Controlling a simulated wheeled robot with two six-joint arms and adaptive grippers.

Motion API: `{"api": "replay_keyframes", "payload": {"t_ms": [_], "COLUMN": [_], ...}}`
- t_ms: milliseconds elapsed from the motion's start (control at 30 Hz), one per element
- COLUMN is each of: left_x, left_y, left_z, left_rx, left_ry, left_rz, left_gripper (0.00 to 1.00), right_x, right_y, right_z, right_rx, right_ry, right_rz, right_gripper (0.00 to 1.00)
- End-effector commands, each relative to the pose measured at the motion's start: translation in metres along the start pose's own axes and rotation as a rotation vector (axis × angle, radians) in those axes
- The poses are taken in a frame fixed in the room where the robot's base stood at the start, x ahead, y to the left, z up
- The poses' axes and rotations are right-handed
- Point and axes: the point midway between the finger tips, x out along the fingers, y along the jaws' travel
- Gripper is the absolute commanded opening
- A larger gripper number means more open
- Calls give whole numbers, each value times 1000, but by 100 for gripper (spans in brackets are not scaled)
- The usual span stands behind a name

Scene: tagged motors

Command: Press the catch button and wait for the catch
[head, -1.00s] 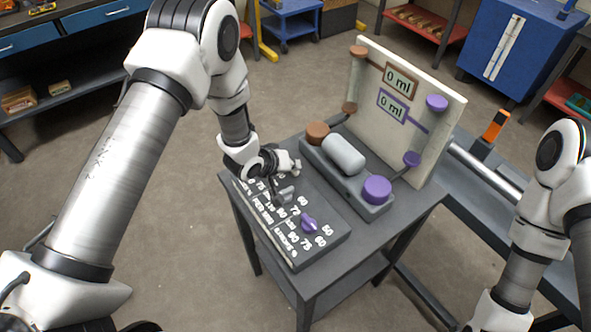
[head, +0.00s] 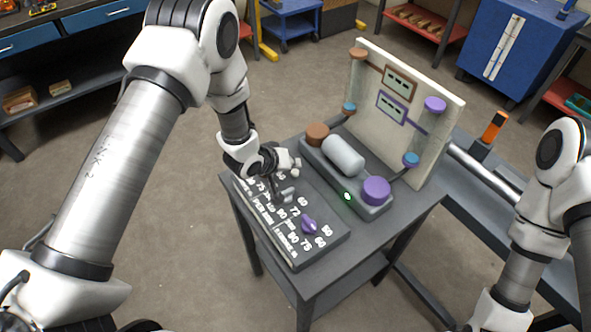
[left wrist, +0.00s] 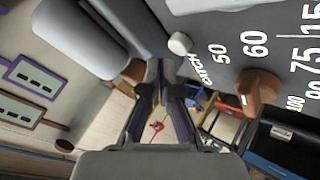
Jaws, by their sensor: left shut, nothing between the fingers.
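The white catch button (left wrist: 180,43), beside its "CATCH" lettering, shows in the left wrist view on the dark dial panel (head: 318,243). My left gripper (left wrist: 160,75) is shut and empty. In that view its tips appear just beside the button, with a gap in the picture; I cannot tell the true distance. In the head view my left gripper is over the panel's far end, its tips hard to make out. A small green light (head: 347,196) glows on the grey motor base (head: 375,213). Two framed displays (head: 398,83) on the upright board show dash-like marks. My right gripper is out of view.
The base carries a grey cylinder (head: 344,156), a brown cap (head: 317,133) and a purple cap (head: 376,190). A purple knob (head: 309,225) and a brown knob (left wrist: 258,88) stand up from the panel. The cream board (head: 440,140) rises behind the base.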

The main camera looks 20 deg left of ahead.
Motion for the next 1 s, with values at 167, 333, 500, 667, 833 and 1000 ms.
{"api": "replay_keyframes", "payload": {"t_ms": [167, 333, 500, 667, 833, 1000], "left_x": [-15, -29, -42, -42, -41, -41], "left_y": [11, 21, 31, 30, 30, 30], "left_z": [-11, -21, -31, -30, -30, -30], "left_rx": [0, 0, 0, 0, 0, 0], "left_ry": [1, 0, 1, 0, 0, 0], "left_rz": [0, 0, 0, 0, 0, 0], "left_gripper": [0, 0, 0, 0, 0, 0], "right_x": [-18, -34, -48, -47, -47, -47], "right_y": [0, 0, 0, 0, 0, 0], "right_z": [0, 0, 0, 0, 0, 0], "right_rx": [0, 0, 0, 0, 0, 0], "right_ry": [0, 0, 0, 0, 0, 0], "right_rz": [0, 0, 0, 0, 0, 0], "right_gripper": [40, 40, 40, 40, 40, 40]}}
